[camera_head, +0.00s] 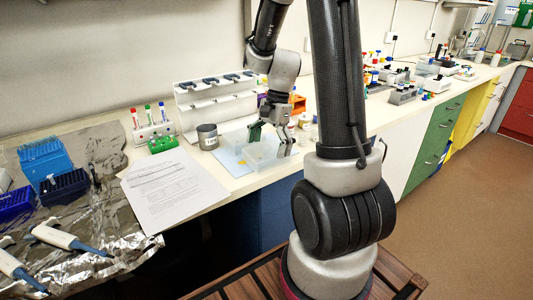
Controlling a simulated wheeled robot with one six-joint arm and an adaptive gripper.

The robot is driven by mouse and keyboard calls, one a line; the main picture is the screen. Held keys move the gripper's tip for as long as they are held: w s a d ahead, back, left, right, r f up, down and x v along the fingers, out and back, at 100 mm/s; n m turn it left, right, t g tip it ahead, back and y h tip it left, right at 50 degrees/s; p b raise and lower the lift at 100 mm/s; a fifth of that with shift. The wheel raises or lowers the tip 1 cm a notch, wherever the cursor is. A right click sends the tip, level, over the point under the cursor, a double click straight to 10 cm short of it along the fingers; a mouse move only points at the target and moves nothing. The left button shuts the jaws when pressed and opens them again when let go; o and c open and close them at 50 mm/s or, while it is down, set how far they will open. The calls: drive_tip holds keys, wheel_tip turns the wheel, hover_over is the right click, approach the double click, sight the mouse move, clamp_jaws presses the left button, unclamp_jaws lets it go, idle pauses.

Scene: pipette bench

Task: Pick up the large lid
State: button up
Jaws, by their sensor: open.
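My gripper (271,142) points down with its fingers apart, over a pale translucent box-like piece (262,157) on the bench. This piece may be the large lid, but it is too small and pale to be sure. I cannot tell whether the fingers touch it. The piece lies on a light blue sheet (229,158). A grey jar (207,137) stands upright to the left of my gripper. Small jars (305,121) stand just right of my gripper and are partly hidden by my arm.
A white pipette rack (190,103) stands behind against the wall. Tubes in a white rack (153,134) and a green block (162,145) are to the left. Printed paper (172,188) lies in front. Foil (100,215) with pipettes and blue tip boxes (45,162) covers the left end.

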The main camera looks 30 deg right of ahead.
drive_tip(key=shift+a+f, duration=0.1)
drive_tip(key=shift+f, duration=0.1)
drive_tip(key=c, duration=0.6)
drive_tip(key=shift+r, duration=0.15)
